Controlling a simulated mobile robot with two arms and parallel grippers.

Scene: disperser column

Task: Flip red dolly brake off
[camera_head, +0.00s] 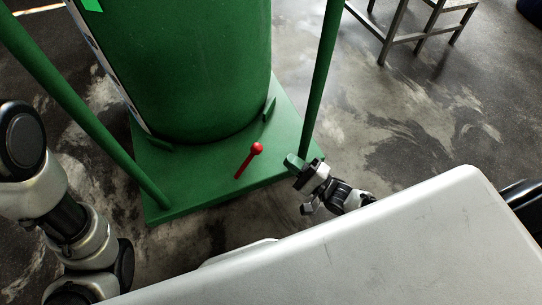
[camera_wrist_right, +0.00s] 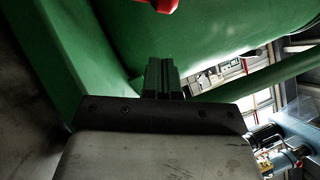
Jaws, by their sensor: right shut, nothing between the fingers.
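The red brake lever (camera_head: 249,160), with a round knob at its upper end, stands tilted on the green dolly base (camera_head: 178,178) in the head view. Part of the red lever (camera_wrist_right: 158,5) shows at the top edge of the right wrist view. My right gripper (camera_head: 293,162) is to the right of the lever, near the dolly's right front corner, apart from the lever. In the right wrist view its fingers (camera_wrist_right: 161,76) are together with nothing between them. My left arm is at the left of the head view; its gripper is not seen.
A large green drum (camera_head: 195,70) stands on the dolly behind the lever. Green posts rise at the left (camera_head: 85,110) and right (camera_head: 322,75) of the dolly. A metal stand (camera_head: 412,38) is at the upper right. Open concrete floor lies to the right.

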